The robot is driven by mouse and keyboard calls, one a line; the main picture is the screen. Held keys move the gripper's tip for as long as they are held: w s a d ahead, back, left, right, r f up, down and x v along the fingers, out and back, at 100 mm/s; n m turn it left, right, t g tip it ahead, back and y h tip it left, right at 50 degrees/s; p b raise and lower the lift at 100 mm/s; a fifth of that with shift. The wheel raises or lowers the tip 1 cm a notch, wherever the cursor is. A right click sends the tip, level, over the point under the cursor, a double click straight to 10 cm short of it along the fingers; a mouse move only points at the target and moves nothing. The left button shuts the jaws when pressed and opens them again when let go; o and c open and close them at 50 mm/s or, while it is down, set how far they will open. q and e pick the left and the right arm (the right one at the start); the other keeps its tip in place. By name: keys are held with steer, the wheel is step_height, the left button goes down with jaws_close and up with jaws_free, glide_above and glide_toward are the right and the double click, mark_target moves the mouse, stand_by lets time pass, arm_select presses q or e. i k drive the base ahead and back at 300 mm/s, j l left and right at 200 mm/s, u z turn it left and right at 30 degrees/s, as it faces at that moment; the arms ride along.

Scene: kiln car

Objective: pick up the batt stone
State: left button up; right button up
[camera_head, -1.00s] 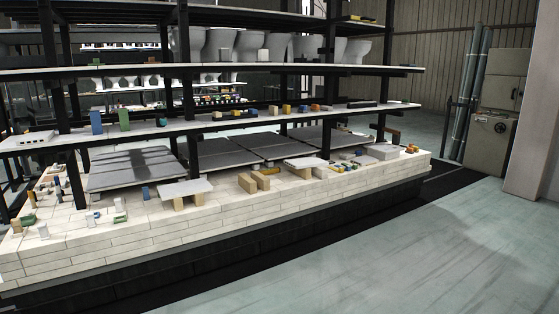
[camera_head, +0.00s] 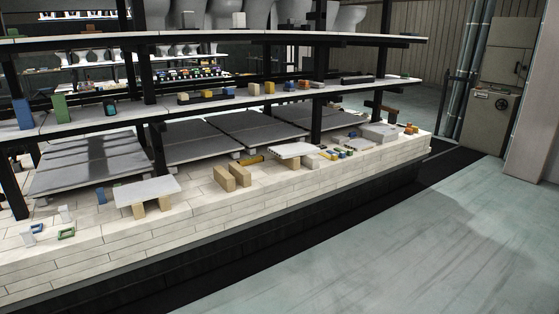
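A pale flat slab (camera_head: 147,190) rests on two tan blocks (camera_head: 152,208) on the white brick deck of the kiln car. A second pale flat slab (camera_head: 294,149) rests on small tan supports farther right along the deck. A thick grey slab (camera_head: 380,132) lies near the deck's right end. I cannot tell which of these is the batt stone. Neither of my grippers is in view.
The brick deck (camera_head: 205,231) has an upper shelf (camera_head: 330,88) above it on black posts. Two tan blocks (camera_head: 238,175) stand between the pale slabs. Small coloured pieces lie at both ends. The floor (camera_head: 400,235) in front is clear.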

mark_target(289, 86)
steer(key=i, duration=1.65)
steer(key=i+l+u, duration=0.2)
steer(key=i, duration=0.35)
steer(key=i+u, duration=0.25)
steer(key=i, duration=0.35)
steer(key=i+l+u, duration=0.2)
steer(key=i, duration=0.3)
steer(key=i+l+u, duration=0.2)
steer(key=i+l, duration=0.3)
